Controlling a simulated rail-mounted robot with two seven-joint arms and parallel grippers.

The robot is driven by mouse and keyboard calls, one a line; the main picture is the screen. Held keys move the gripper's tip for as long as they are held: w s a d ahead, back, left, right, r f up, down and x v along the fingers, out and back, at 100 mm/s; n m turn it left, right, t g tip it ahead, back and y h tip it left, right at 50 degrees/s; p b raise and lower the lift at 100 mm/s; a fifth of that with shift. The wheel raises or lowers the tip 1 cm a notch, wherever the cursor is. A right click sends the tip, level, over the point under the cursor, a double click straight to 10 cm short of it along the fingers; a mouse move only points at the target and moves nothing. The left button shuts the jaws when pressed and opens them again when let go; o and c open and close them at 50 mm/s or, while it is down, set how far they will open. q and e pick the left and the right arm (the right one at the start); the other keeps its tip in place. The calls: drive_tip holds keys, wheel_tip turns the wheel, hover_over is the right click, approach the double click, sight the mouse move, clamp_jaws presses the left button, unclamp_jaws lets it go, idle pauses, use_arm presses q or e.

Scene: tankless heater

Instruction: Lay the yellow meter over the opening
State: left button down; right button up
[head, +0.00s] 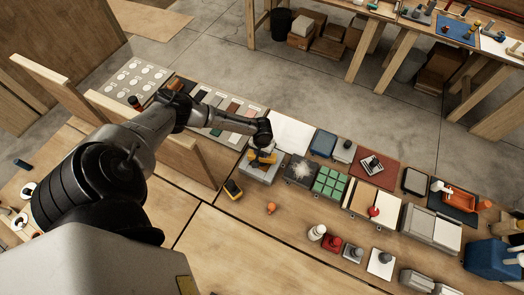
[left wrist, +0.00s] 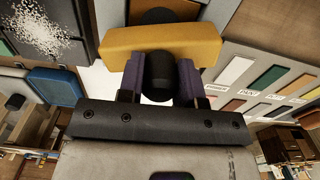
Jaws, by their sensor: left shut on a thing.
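My left gripper (head: 262,149) is shut on the black knob of a yellow block (head: 264,158), over a light grey box (head: 258,173). In the left wrist view, the fingers (left wrist: 158,82) close on the black knob, with the yellow block (left wrist: 165,40) just beyond it. The opening is not clearly seen; the gripper and block hide part of the box top. My right gripper is not in view.
A dark panel with a white speckled patch (head: 301,170) and a green tiled block (head: 332,182) stand right of the box. A small orange thing (head: 271,208) lies in front. A wooden board (head: 150,137) stands upright on the left. The front-middle tabletop is clear.

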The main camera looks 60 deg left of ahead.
use_arm(q)
drive_tip(key=shift+f+b, duration=0.3)
drive_tip(key=shift+f, duration=0.15)
idle(0.6)
drive_tip(key=c, duration=0.7)
unclamp_jaws()
wheel_tip(320, 180, up, 14)
drive_tip(key=shift+f, duration=0.1)
idle(0.3)
